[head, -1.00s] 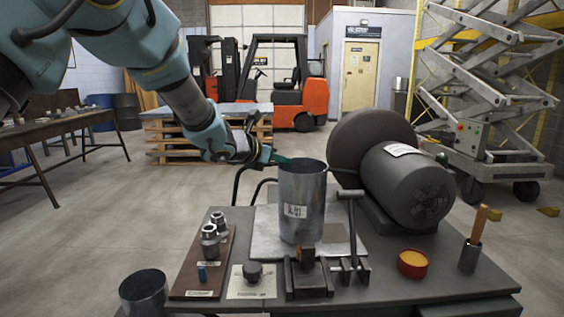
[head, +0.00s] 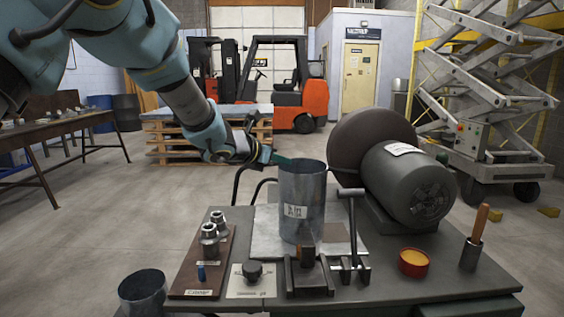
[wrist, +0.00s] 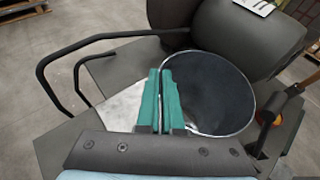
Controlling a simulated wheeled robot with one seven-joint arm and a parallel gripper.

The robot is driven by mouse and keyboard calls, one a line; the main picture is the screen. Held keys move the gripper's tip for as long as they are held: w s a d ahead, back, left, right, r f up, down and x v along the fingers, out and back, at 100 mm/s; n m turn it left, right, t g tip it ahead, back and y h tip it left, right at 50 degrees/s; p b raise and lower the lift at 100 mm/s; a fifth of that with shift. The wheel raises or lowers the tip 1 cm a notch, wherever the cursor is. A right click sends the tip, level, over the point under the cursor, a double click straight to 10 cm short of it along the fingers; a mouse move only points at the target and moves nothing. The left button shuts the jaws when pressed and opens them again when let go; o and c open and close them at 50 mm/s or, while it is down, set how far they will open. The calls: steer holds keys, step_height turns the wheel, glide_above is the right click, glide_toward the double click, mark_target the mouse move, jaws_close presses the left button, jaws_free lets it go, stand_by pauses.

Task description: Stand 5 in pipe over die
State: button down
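A grey metal pipe (head: 303,190) with a white label stands upright on the bench, on a pale metal plate (head: 262,238). I take it as the 5 in pipe; the label is too small to read surely. My gripper (head: 284,160) is at its left rim. In the wrist view my gripper's green fingers (wrist: 164,75) are close together, with the left rim of the pipe (wrist: 215,95) passing between them. The pipe's inside looks dark and empty. I cannot make out the die; the pipe's foot is partly hidden by dark fixtures in front.
A large dark motor and wheel (head: 408,185) stands right behind the pipe. A T-handled clamp (head: 350,235) and a dark block (head: 308,272) are in front. Fittings sit on a brown board (head: 190,280) at left; a red cup (head: 413,263) is at right. Another pipe (head: 143,290) stands lower left.

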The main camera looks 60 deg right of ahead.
steer(key=c, duration=1)
jaws_free()
steer(key=shift+f, duration=0.1)
steer(key=b+v, duration=0.2)
steer(key=v, duration=0.8)
steer(key=shift+a, duration=0.4)
